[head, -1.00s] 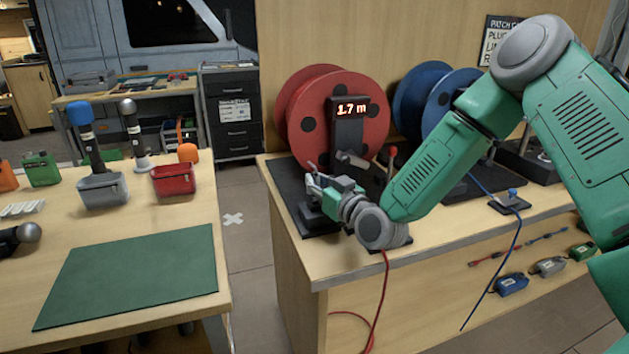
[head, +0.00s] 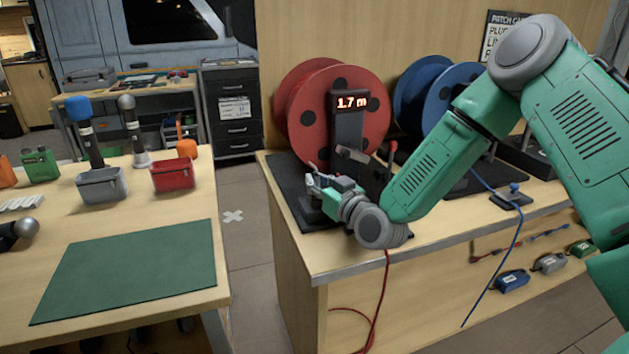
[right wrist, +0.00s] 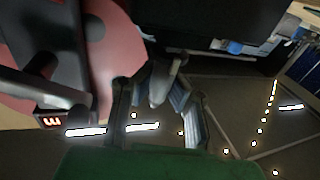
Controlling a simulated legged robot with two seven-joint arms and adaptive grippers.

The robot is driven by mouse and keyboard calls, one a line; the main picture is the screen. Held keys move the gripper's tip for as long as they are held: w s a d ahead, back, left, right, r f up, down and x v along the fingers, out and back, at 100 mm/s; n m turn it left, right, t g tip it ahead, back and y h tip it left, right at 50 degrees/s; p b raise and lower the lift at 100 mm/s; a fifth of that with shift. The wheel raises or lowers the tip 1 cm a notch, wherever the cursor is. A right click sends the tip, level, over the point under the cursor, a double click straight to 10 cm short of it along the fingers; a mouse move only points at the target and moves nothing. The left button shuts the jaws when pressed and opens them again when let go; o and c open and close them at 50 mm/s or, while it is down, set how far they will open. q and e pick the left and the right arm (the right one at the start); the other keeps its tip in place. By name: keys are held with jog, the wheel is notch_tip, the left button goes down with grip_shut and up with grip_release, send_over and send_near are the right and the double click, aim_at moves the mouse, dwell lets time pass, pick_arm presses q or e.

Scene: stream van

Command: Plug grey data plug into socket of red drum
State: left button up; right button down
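The red drum (head: 310,118) stands on the right bench with a dark upright and a lit "1.7 m" display (head: 352,102). Its red rim also fills the left of the right wrist view (right wrist: 112,50). My right gripper (head: 318,180) is in front of the drum's lower left, over its black base. In the right wrist view a grey tapered piece, seemingly the grey data plug (right wrist: 166,85), sits between the two fingers, which appear closed on it. Its far end is hard to make out. I cannot make out the drum's socket. My left gripper is not in view.
A blue drum (head: 452,100) stands right of the red one. A red cable (head: 384,290) hangs over the bench front; a blue cable (head: 500,265) hangs farther right. Small labelled boxes line the bench front. A floor gap separates the left table, with its green mat (head: 130,268).

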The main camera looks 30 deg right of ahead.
jog(key=shift+s+f, duration=0.1)
jog(key=shift+f, duration=0.2)
jog(key=shift+r, duration=0.15)
dwell(0.4)
jog(key=shift+r+p, duration=0.3)
jog(key=shift+p, duration=0.05)
jog(key=shift+r, duration=0.3)
jog(key=shift+a, duration=0.1)
jog(key=shift+f+b, duration=0.4)
jog(key=shift+f, duration=0.3)
dwell(0.9)
